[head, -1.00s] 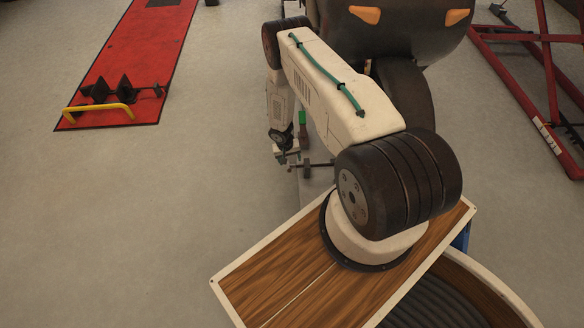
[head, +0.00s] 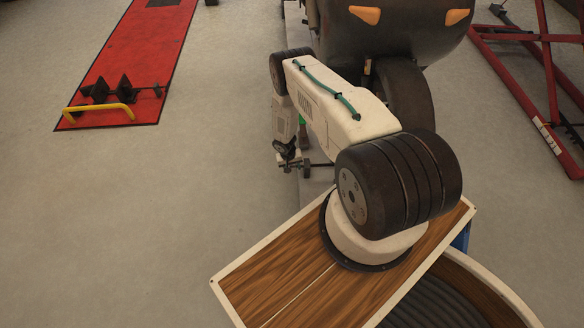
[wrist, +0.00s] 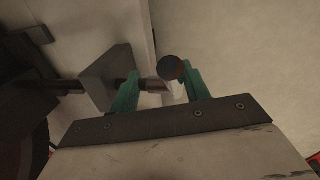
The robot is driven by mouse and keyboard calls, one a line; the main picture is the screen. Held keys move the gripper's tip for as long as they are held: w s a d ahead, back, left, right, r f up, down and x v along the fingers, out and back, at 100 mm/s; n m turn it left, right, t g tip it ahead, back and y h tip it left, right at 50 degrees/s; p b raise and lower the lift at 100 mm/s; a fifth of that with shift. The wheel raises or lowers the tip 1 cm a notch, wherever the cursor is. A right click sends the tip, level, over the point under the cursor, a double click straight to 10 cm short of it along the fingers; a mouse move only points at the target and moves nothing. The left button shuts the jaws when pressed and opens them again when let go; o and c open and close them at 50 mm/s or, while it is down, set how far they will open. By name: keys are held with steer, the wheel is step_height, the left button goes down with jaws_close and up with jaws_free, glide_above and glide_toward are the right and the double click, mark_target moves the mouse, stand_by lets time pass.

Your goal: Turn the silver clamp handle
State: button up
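In the wrist view, a short pale silver handle with a round dark knob (wrist: 170,68) lies between the two green fingers of my gripper (wrist: 160,75). The knob is close to the right finger; I cannot tell if they touch. The gripper is open. Left of it is a grey clamp block (wrist: 105,77) with a rod running through it toward the handle. In the head view my gripper (head: 290,160) is small and partly hidden beside the clamp rod (head: 320,165), and the handle is not clear there.
A motorcycle's front wheel (head: 405,90) and dark fairing (head: 395,30) stand just beyond my arm. A red lift (head: 130,60) with a yellow bar lies at the left. A red metal frame (head: 520,75) stands at the right. The floor left of my arm is clear.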

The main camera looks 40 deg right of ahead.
steer(key=shift+g+y, duration=0.3)
steer(key=shift+g, duration=0.2)
steer(key=shift+w+d+r+n+g+y, duration=0.1)
steer(key=shift+w+n+g+y, duration=0.05)
steer(key=shift+g+y, duration=0.65)
steer(key=shift+w+d+r+n+g+y, duration=0.15)
steer(key=shift+g+y, duration=0.35)
steer(key=shift+g, duration=0.5)
steer(key=shift+a+g, duration=0.1)
steer(key=shift+g, duration=0.2)
steer(key=o, duration=1)
steer(key=shift+c, duration=0.2)
steer(key=shift+v, duration=3.85)
